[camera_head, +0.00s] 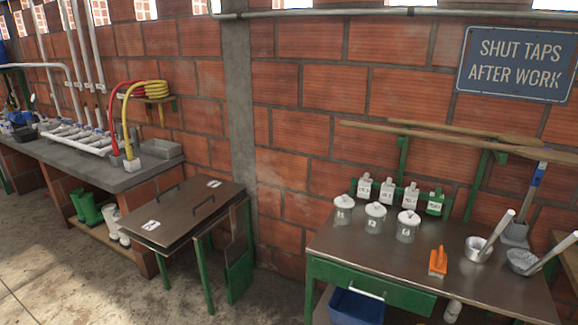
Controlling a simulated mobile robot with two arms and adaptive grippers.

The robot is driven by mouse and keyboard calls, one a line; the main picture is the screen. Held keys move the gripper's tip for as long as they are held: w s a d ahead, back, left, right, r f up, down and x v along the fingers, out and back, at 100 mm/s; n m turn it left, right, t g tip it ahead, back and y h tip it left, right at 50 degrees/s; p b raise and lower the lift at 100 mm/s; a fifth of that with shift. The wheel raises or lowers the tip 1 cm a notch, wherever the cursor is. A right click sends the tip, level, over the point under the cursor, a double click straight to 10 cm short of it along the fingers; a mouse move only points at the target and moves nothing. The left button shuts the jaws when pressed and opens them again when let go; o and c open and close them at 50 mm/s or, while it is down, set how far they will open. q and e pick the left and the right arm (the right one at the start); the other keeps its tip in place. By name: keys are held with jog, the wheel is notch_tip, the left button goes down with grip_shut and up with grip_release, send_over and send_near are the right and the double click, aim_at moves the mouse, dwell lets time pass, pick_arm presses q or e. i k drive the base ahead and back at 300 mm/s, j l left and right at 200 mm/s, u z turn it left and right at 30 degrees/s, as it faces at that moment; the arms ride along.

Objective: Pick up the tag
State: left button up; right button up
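Several white tags (387,191) with dark print stand in a row on a green rack (447,206) at the back of the right-hand table, against the brick wall. The print is too small to read surely. The frame does not show which one is the task's tag. Neither of my grippers is in view.
White-lidded jars (375,211) stand in front of the rack. The right-hand table (340,248) also holds an orange-handled tool (438,262), a metal pot (479,250) and a second vessel (522,262). A blue bin (357,308) is below. Concrete floor (60,275) is clear at the left.

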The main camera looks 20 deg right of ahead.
aim_at(388, 189)
jog(key=i+j+z, duration=0.1)
jog(key=i+z, duration=0.2)
jog(key=i, duration=0.15)
jog(key=i+j+z, duration=0.25)
jog(key=i, duration=0.2)
jog(key=i+j+z, duration=0.15)
jog(key=i+z, duration=0.15)
jog(key=i, duration=0.1)
